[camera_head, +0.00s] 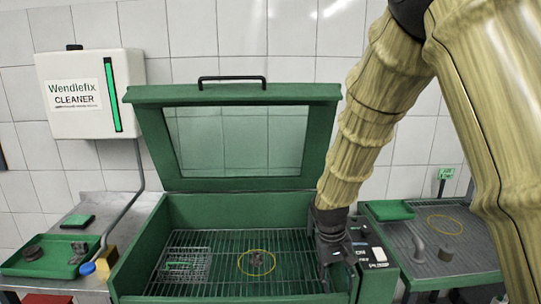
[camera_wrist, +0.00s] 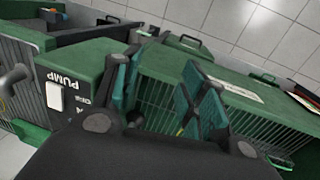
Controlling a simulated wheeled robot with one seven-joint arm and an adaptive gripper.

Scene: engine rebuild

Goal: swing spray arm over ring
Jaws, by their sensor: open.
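A yellow ring (camera_head: 241,268) is marked on the wire grate inside the green washer tank. A small dark part (camera_head: 257,259) sits inside the ring. My gripper (camera_head: 337,278) points down at the tank's right side, right of the ring and apart from it. In the wrist view my gripper (camera_wrist: 160,92) has its two teal-padded fingers spread, with nothing clearly held between them. The tank's green wall and grate show beyond the fingers. I cannot make out the spray arm for certain; my gripper may hide it.
The washer's green windowed lid (camera_head: 240,184) stands open behind the tank. A mesh basket (camera_head: 182,264) lies on the grate's left. The PUMP panel (camera_head: 368,252) is just right of my gripper. Side benches hold a green parts tray (camera_head: 20,268) left and a draining surface (camera_head: 466,252) right.

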